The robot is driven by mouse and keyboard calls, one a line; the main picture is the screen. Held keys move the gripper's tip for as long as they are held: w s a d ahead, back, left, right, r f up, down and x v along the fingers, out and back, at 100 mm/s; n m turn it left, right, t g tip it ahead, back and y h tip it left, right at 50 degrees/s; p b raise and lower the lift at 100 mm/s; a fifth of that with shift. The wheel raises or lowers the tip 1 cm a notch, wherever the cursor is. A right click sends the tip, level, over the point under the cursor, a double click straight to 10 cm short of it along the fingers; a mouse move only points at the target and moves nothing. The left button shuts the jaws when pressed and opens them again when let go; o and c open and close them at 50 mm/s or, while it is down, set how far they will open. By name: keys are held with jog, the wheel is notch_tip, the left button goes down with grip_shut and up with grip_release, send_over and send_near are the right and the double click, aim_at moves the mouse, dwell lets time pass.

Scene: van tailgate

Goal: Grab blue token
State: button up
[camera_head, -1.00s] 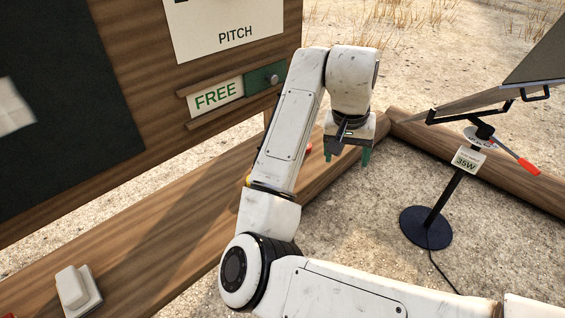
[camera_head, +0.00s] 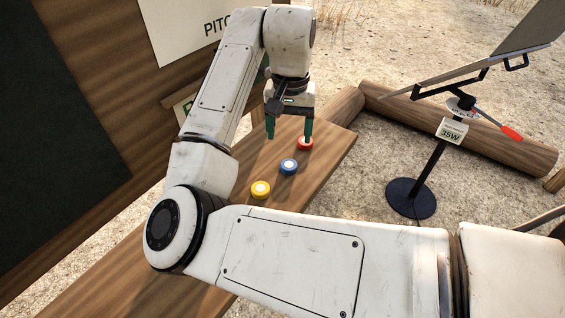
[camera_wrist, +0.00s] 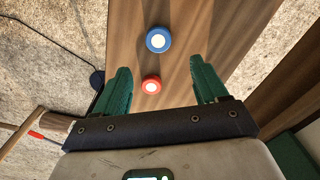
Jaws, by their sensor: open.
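The blue token (camera_head: 289,167), a round disc with a white centre, lies on the wooden plank between a yellow token (camera_head: 261,189) and a red token (camera_head: 305,143). My gripper (camera_head: 289,134) is open and empty above the plank, near the red token and beyond the blue one. In the wrist view, the blue token (camera_wrist: 158,40) lies beyond the fingertips of my gripper (camera_wrist: 165,80). The red token (camera_wrist: 151,85) shows between the green fingers, below them. The yellow token is outside the wrist view.
A panel on a stand (camera_head: 433,170) with a 35W label is to the right. Logs (camera_head: 470,135) lie on the ground behind it. An upright wooden board with a PITCH sign (camera_head: 185,30) stands at left. The plank (camera_head: 225,220) is clear around the tokens.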

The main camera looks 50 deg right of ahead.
aim_at(289, 162)
notch_tip(289, 162, down, 9)
jog(key=shift+b, duration=0.55)
jog(key=c, duration=1.1)
jog(key=shift+r, duration=0.1)
